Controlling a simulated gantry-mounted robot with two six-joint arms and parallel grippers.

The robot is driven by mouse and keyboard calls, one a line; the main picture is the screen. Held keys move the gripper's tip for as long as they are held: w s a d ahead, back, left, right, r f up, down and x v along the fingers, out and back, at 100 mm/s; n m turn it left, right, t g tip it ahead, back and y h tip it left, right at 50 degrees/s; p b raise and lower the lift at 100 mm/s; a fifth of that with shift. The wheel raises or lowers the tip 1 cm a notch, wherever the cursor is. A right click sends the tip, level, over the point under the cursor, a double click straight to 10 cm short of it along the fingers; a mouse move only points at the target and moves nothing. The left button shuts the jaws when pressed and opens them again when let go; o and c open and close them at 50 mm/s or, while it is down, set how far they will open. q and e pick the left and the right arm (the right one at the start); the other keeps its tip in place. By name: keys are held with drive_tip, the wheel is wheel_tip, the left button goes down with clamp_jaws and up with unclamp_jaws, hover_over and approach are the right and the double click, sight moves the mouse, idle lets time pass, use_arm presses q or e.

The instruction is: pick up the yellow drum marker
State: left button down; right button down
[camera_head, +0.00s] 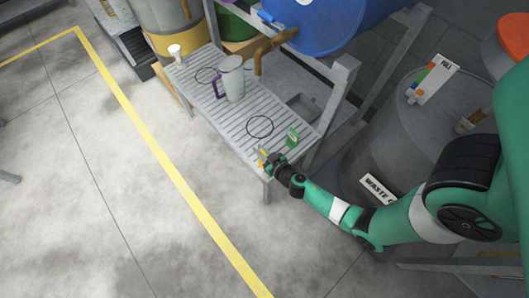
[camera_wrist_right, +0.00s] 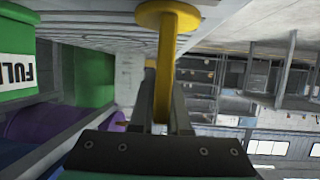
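The yellow drum marker (camera_wrist_right: 163,65) has a round end and a straight stem; in the right wrist view the stem runs down between my right gripper's fingers (camera_wrist_right: 166,105). Both fingers appear close against the stem, with no clear gap. In the head view the marker (camera_head: 262,157) is a small yellow bit beside my right gripper (camera_head: 272,162), at the front corner of the slatted bench (camera_head: 230,128). My gripper partly hides it there. I cannot tell whether the round end touches the bench. My left gripper is not in view.
A small green item (camera_head: 293,137) and a dark ring (camera_head: 259,127) lie on the bench near my right gripper. A grey jug (camera_head: 231,78) and white funnel (camera_head: 175,52) stand farther back. A blue drum (camera_head: 320,25) lies above. A grey waste drum (camera_head: 390,145) stands right.

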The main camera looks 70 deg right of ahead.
drive_tip(key=shift+r, duration=0.15)
idle(0.3)
drive_tip(key=r+p, duration=0.4)
drive_tip(key=shift+s+a+r, duration=0.25)
drive_tip(key=shift+s, duration=0.1)
drive_tip(key=s+r+p, duration=0.1)
drive_tip(key=s+a+r+p, duration=0.1)
drive_tip(key=r, duration=0.1)
drive_tip(key=s+a+r+p, duration=0.1)
drive_tip(key=shift+s+r, duration=0.1)
drive_tip(key=shift+r, duration=0.3)
drive_tip(key=b+v, duration=0.1)
drive_tip(key=v, duration=0.9)
drive_tip(key=shift+s+f, duration=0.1)
drive_tip(key=shift+s, duration=0.05)
